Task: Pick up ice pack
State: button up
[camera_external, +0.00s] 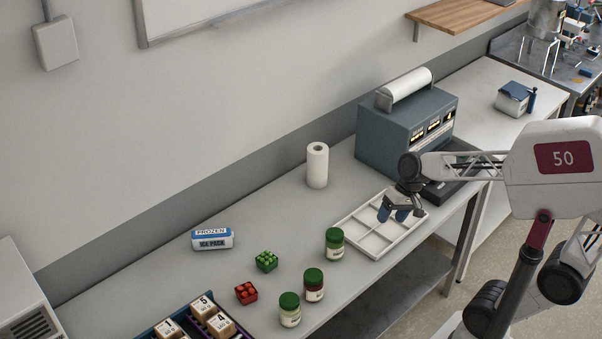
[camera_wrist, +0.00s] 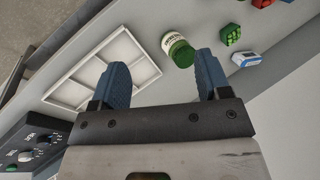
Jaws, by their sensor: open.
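The ice pack (camera_external: 212,239) is a small white block with blue bands and lettering. It lies on the table at the left, near the wall, in the external view. It also shows in the wrist view (camera_wrist: 246,59), at the upper right, beyond my right fingertip. My gripper (camera_external: 401,212) is above the white divided tray (camera_external: 358,244), well to the right of the ice pack in the external view. In the wrist view my gripper (camera_wrist: 162,75) has its two blue fingers wide apart with nothing between them.
Three green-lidded jars (camera_external: 334,245) stand near the table's front. A green block (camera_external: 266,261) and a red block (camera_external: 246,293) lie between them and the ice pack. A paper roll (camera_external: 317,165) and a grey-blue machine (camera_external: 405,130) stand at the back. Table around the ice pack is clear.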

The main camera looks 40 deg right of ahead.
jog(key=w+a+f+m+y, duration=0.2)
jog(key=w+a+m+y, duration=0.1)
jog(key=w+a, duration=0.4)
jog(key=w+a+f+m+t+y, duration=0.1)
jog(key=w+a+m+y, duration=0.3)
jog(key=w, duration=0.5)
jog(key=w+a+f+m+y, duration=0.2)
jog(key=w+a+m, duration=0.1)
jog(key=w+a, duration=0.5)
jog(key=m+t+y, duration=0.1)
jog(key=m+t, duration=0.7)
jog(key=m, duration=0.4)
send_near(220, 231)
jog(key=shift+w+a+f, duration=0.45)
jog(key=shift+w+a, duration=0.35)
jog(key=shift+a, duration=0.05)
jog(key=shift+x, duration=1.25)
jog(key=shift+a, duration=0.1)
jog(key=shift+x, duration=2.5)
